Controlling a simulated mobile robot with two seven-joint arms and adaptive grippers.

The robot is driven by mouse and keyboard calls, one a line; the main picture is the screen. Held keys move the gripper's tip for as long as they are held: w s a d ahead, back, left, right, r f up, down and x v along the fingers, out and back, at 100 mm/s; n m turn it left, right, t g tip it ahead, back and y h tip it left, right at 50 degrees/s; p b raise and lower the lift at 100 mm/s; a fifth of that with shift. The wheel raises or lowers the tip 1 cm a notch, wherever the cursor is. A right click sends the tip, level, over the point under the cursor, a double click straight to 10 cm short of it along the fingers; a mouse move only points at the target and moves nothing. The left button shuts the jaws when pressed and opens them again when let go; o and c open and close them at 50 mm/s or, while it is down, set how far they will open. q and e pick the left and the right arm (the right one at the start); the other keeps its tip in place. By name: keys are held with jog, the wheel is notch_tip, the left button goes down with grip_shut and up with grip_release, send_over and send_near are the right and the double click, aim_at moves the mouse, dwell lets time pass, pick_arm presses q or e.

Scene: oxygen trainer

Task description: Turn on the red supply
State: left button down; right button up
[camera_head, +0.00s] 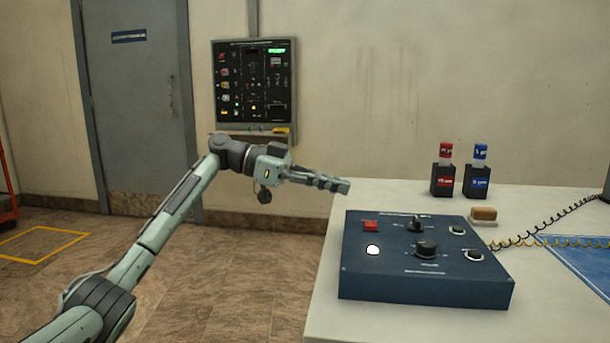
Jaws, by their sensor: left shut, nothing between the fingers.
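A blue control box (427,281) sits on the white table. On its top are a red switch (370,226), a lit white round lamp or button (373,250), two black knobs (426,249) and two small dark buttons with light rims. The switch's position is too small to tell. My left gripper (340,186) is shut and empty. It shows above and left of the red switch, apart from the box, pointing right. My right gripper is not in view.
A red-topped bottle (444,178) and a blue-topped bottle (478,179) in dark holders stand behind the box. A brown-topped block (484,214) and coiled cords (550,241) lie to the right. A wall panel (253,85) with lights hangs behind my left arm.

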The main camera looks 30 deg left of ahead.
pick_arm(q)
jog(key=v, duration=0.5)
jog(key=shift+a+r, duration=0.1)
jog(key=shift+a, duration=0.1)
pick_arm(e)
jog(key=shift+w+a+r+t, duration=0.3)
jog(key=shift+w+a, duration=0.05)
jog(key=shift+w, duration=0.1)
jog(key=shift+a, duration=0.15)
